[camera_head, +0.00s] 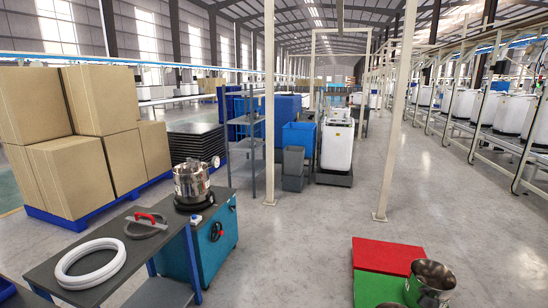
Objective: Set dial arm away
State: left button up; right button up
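Neither of my grippers is in view, and nothing is seen touching the dial arm.
Steel buckets (431,281) stand at the lower right by a red mat (388,255) and a green mat (378,289). Clear floor lies between.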

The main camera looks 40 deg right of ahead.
aim_at(215, 162)
jog(key=z, duration=0.85)
jog(key=i+l+z, duration=0.25)
jog(key=i+z, duration=0.15)
jog(key=i, duration=0.15)
jog(key=i+l+z, duration=0.15)
jog(key=i, duration=0.95)
jog(key=i+l+z, duration=0.15)
jog(key=i, duration=0.95)
jog(key=i+u, duration=0.45)
jog(key=i+l+u, duration=0.25)
jog(key=u, duration=0.2)
jog(key=i+l+u, duration=0.55)
jog(key=u, duration=0.3)
jog(key=i+l+u, duration=0.15)
jog(key=l+u, duration=0.3)
jog(key=i+l+u, duration=0.1)
jog(key=l+u, duration=0.3)
jog(key=l, duration=0.35)
jog(key=l+u, duration=0.45)
jog(key=l, duration=0.35)
